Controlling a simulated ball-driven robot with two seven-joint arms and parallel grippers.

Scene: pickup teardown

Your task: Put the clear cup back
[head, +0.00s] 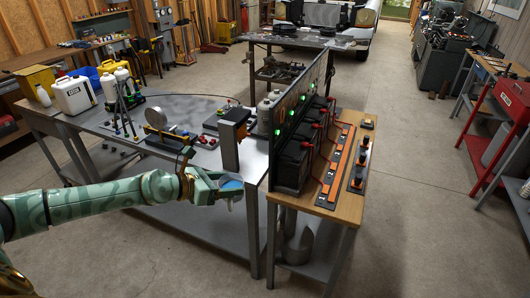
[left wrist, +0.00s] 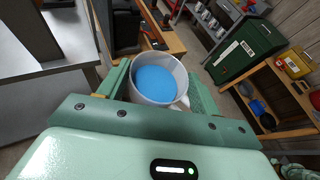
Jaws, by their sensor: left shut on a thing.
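My left gripper (head: 216,187) is shut on a pale, whitish cup (head: 233,185) with blue inside it. In the left wrist view the cup (left wrist: 158,72) sits between the two green fingers, its round mouth facing the camera and the blue filling much of its inside. In the head view the gripper and cup are at the front edge of the grey metal workbench (head: 190,184), left of the wooden-topped table. The gripper partly hides the cup there. My right gripper is not in view.
The wooden-topped table (head: 345,190) holds dark boxes with red clips, an orange numbered strip and a tall panel with green lights. White jugs (head: 75,95) and small tools crowd the workbench's left.

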